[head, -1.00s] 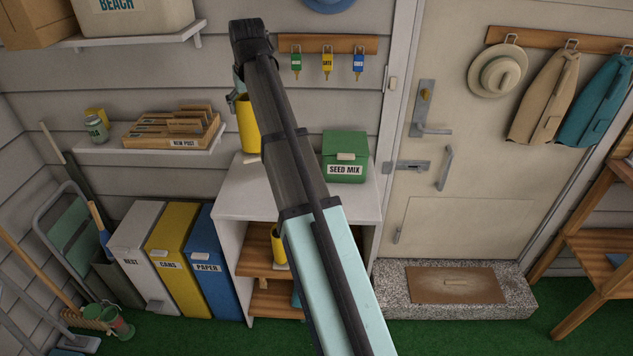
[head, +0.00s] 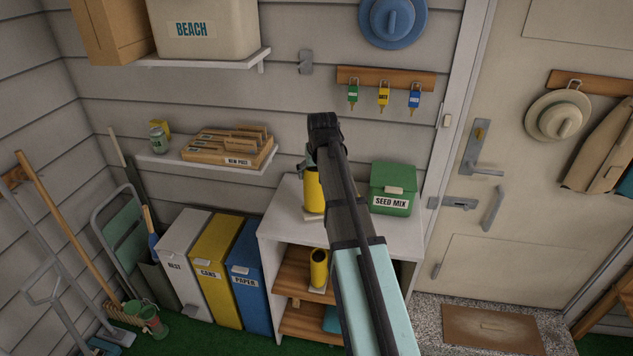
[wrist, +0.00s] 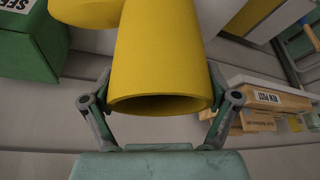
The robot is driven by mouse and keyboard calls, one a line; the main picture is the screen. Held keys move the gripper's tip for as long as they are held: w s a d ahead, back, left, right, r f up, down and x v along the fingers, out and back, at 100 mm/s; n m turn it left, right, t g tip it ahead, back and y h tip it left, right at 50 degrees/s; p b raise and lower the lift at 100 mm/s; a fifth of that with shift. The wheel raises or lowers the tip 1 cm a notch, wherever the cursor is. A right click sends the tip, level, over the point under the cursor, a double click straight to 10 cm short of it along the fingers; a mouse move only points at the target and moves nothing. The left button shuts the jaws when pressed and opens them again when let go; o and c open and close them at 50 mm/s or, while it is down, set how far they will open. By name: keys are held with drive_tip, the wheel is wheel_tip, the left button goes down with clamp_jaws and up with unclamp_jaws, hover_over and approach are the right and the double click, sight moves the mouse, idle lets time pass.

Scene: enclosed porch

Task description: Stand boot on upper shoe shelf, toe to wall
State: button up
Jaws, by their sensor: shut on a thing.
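My gripper (head: 312,152) is shut on a yellow boot (head: 314,192), which it holds in front of or over the white top of the shoe cabinet. In the wrist view the fingers sit on both sides of the boot's shaft (wrist: 165,60). The open end faces the camera, and the foot runs off at the upper left. A second yellow boot (head: 319,265) stands on the upper wooden shelf (head: 290,272). Part of it and the right side of the shelves are hidden behind my arm. The lower shelf (head: 303,325) is below.
A green seed mix box (head: 392,188) stands on the cabinet top (head: 280,212), right of my arm. A blue paper bin (head: 248,290) stands directly left of the cabinet. A letter shelf (head: 185,164) juts from the wall, with keys (head: 384,97) hanging to its right.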

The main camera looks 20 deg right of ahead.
drive_tip(key=shift+f+p, duration=0.5)
drive_tip(key=shift+f, duration=1.95)
drive_tip(key=o, duration=1.6)
drive_tip(key=d+b+v, duration=0.1)
drive_tip(key=b+v, duration=0.1)
drive_tip(key=v, duration=0.9)
drive_tip(key=shift+a+b, duration=0.4)
drive_tip(key=shift+a, duration=0.1)
drive_tip(key=shift+s+r, duration=0.2)
drive_tip(key=shift+r, duration=0.35)
drive_tip(key=shift+c, duration=0.5)
